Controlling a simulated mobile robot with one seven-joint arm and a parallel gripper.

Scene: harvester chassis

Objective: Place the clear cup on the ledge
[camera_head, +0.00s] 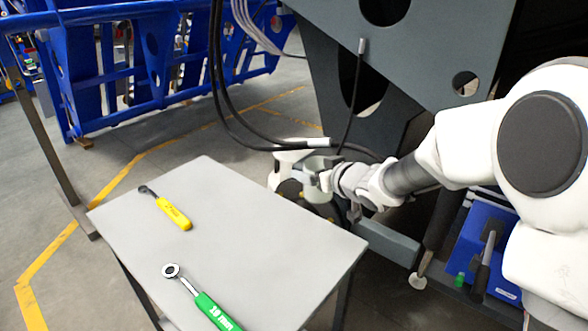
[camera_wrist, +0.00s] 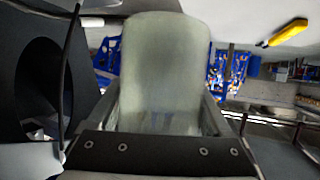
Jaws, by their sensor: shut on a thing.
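The clear cup (camera_wrist: 165,70) fills the middle of the wrist view, pale and see-through. My gripper (camera_wrist: 160,112) is shut on it, with one finger along each side. In the head view my gripper (camera_head: 310,172) is just beyond the far right edge of the table, beside the dark grey chassis (camera_head: 425,45). The cup is hard to make out there against the pale gripper parts. A low grey beam (camera_head: 388,242) juts out beside the chassis leg; I cannot tell whether this is the ledge.
The grey table (camera_head: 240,235) bears a yellow-handled wrench (camera_head: 174,213) and a green-handled wrench (camera_head: 217,312). Black cables (camera_head: 221,100) hang close to my gripper. A blue toolbox (camera_head: 487,245) stands at the right. Blue frames (camera_head: 150,70) stand behind at the left.

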